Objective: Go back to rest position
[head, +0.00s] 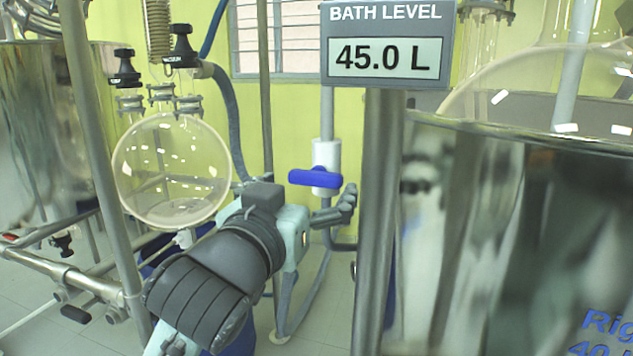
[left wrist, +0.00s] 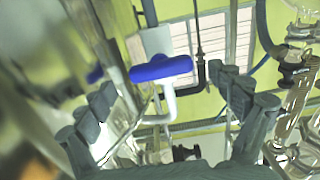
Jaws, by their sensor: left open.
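My left gripper (head: 335,205) shows in the middle of the head view, its arm coming up from the bottom left. One dark finger is visible there at the right; the rest is partly hidden by the gripper body. In the left wrist view the gripper (left wrist: 168,96) has its two fingers wide apart with nothing held between them. A blue valve handle (head: 316,178) on a white fitting is just above and beyond the gripper. In the left wrist view the blue handle (left wrist: 160,69) appears ahead, between the fingers and unclasped. My right gripper is not in view.
A round glass flask (head: 172,170) hangs left of my arm, near metal pipes. A steel post (head: 378,220) and large steel bath (head: 520,230) stand close on the right. A sign (head: 387,45) reads "BATH LEVEL 45.0 L". Grey hoses run behind the gripper.

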